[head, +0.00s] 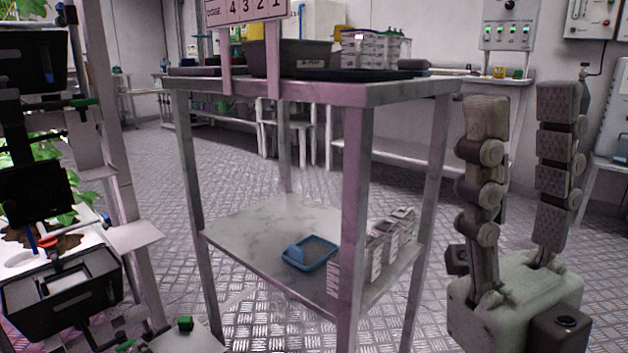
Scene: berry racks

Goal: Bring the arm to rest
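My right gripper (523,108) stands upright at the right side of the head view. Its two grey fingers point up and are spread wide apart, with nothing between them. It is in front of the floor and back wall, to the right of the metal table, and looks clear of it. My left gripper is not in view.
A two-level metal table (353,190) stands in the middle. Its top holds a dark bin (292,57) and stacked clear boxes (372,48); its lower shelf holds a blue tray (310,252) and several small white boxes (388,243). A plant rack with a black pot (65,298) is at left.

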